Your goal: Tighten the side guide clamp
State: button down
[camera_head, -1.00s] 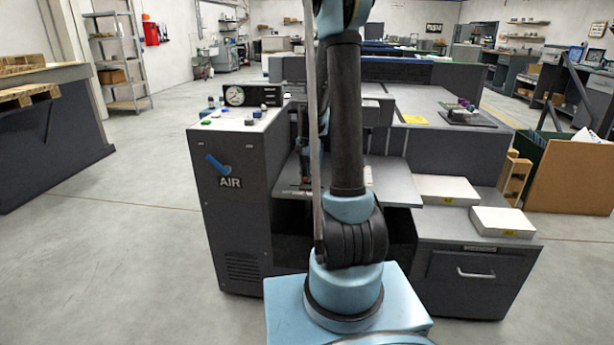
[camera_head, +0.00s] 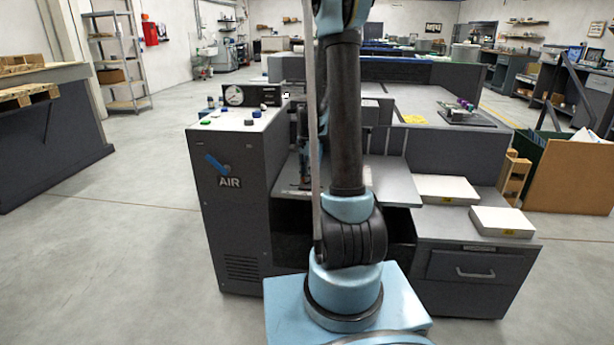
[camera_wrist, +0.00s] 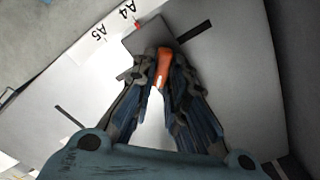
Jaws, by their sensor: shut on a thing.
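In the wrist view, an orange clamp handle (camera_wrist: 163,62) stands between the fingertips of my gripper (camera_wrist: 163,80). The fingers are shut on it from both sides. A dark grey plate (camera_wrist: 147,40), which looks like the side guide, lies just beyond the handle. It rests on a pale board (camera_wrist: 225,75) marked A4 and A5. In the head view my arm hides the clamp, and part of my gripper (camera_head: 306,175) shows low over the feed board (camera_head: 385,180).
A dark cabinet (camera_head: 230,200) marked AIR, with coloured buttons and a gauge (camera_head: 234,96), stands left of the feed board. White paper stacks (camera_head: 447,189) lie on the right-hand unit. A pallet bench (camera_head: 50,110) stands far left. The floor at left is clear.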

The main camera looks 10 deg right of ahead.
jog(key=c, duration=1.6)
grip_release()
jog(key=shift+r, duration=0.15)
notch_tip(320, 180, up, 12)
jog(key=shift+f, duration=0.2)
jog(key=shift+w, duration=0.1)
